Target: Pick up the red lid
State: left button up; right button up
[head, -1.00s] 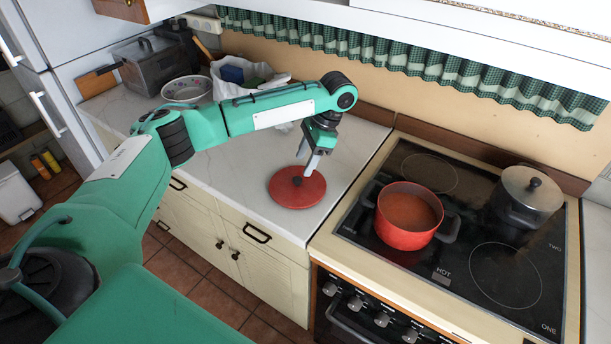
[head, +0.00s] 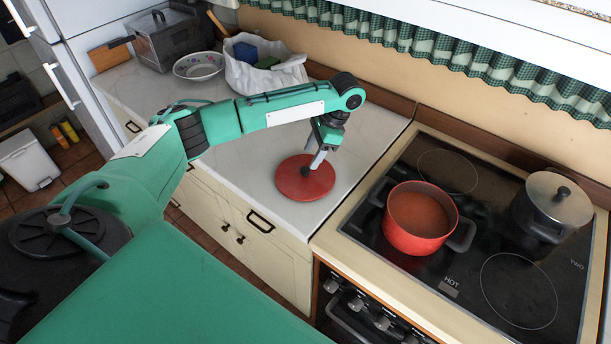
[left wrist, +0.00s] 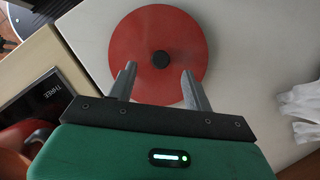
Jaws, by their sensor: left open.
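The red lid (head: 290,180) is a flat round disc with a small black knob. It lies on the pale counter (head: 235,165), left of the stove. In the left wrist view the lid (left wrist: 185,30) fills the upper middle, and its knob (left wrist: 161,59) sits just beyond the fingertips, roughly midway between them. My left gripper (head: 314,164) points down over the lid, close to the knob; its open, empty fingers also show in the left wrist view (left wrist: 157,78). I cannot tell whether the fingertips touch the lid. My right gripper is not in view.
A red pot (head: 408,240) with orange-brown contents stands on the black hob (head: 385,265), right of the lid. A steel lidded pot (head: 551,203) stands farther right. A bowl (head: 199,66) and a white bag (head: 262,78) are at the counter's back. Counter around the lid is clear.

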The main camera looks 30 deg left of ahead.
aim_at(305, 169)
pick_arm(q)
jog(key=shift+s+f, duration=0.1)
jog(key=shift+f, duration=0.05)
jog(key=shift+s+a+f+p, duration=0.1)
jog(key=shift+a+f+p, duration=0.05)
jog(key=shift+f+p, duration=0.2)
jog(key=x, duration=0.1)
jog(key=p+x, duration=0.1)
jog(key=x, duration=0.1)
jog(key=shift+f, duration=0.35)
jog(key=shift+a+f, duration=0.15)
jog(key=shift+f, duration=0.2)
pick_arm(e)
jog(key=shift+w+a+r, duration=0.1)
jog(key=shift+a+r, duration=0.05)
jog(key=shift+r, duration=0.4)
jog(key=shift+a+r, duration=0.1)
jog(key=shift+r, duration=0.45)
pick_arm(q)
jog(key=shift+c, duration=0.4)
grip_shut()
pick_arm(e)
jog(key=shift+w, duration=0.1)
